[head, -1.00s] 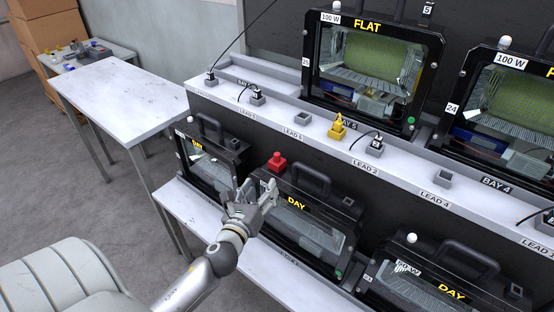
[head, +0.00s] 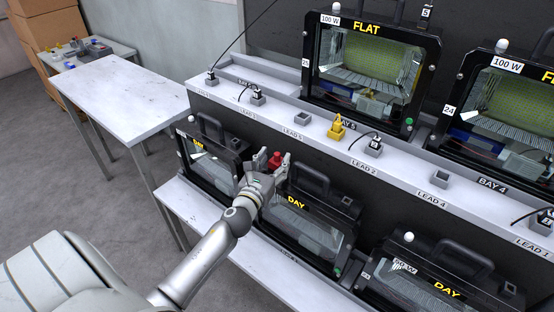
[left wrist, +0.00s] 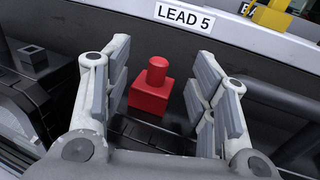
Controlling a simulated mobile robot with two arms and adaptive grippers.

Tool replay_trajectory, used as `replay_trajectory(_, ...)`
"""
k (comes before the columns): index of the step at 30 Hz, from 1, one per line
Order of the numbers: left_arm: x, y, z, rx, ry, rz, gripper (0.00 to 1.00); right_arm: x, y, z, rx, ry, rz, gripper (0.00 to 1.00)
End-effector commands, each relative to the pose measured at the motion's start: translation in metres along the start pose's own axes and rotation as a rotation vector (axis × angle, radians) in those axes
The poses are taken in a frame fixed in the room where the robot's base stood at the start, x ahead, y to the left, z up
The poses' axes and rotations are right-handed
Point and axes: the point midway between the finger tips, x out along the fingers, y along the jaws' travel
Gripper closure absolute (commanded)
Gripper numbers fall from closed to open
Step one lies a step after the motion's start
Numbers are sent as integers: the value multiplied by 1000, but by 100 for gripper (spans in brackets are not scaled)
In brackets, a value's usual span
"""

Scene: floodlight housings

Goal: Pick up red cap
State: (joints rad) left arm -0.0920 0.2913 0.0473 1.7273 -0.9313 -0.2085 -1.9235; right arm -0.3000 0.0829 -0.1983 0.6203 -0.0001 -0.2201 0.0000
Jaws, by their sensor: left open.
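The red cap (head: 276,159) is a square red block with a round knob on top. It sits on the top corner of a black floodlight housing marked DAY (head: 312,212) on the lower shelf. My left gripper (head: 272,162) is open, with one finger on each side of the cap. In the left wrist view the red cap (left wrist: 152,90) stands upright between the two open fingers (left wrist: 158,88), with a gap on both sides. My right gripper is not in view.
A ledge labelled LEAD 5 (left wrist: 184,17) runs just behind the cap. On it stand a yellow cap (head: 337,128), grey sockets (head: 301,119) and black plugs with leads (head: 257,96). Housing handles (head: 311,178) rise close to my left gripper. A white table (head: 130,95) at left is mostly clear.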

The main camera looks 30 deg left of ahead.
Motion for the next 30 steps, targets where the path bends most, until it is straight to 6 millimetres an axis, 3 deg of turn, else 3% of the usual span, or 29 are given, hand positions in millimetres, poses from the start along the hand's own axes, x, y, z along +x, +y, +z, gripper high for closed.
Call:
replay_trajectory(6,25,1,1,-2,0,1,47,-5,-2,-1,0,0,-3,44)
replay_trajectory(15,29,1,0,-1,0,1,47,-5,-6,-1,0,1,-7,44)
replay_trajectory(24,29,1,0,-1,0,0,84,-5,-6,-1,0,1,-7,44)
replay_trajectory(30,29,1,0,-1,0,0,85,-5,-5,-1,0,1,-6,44)
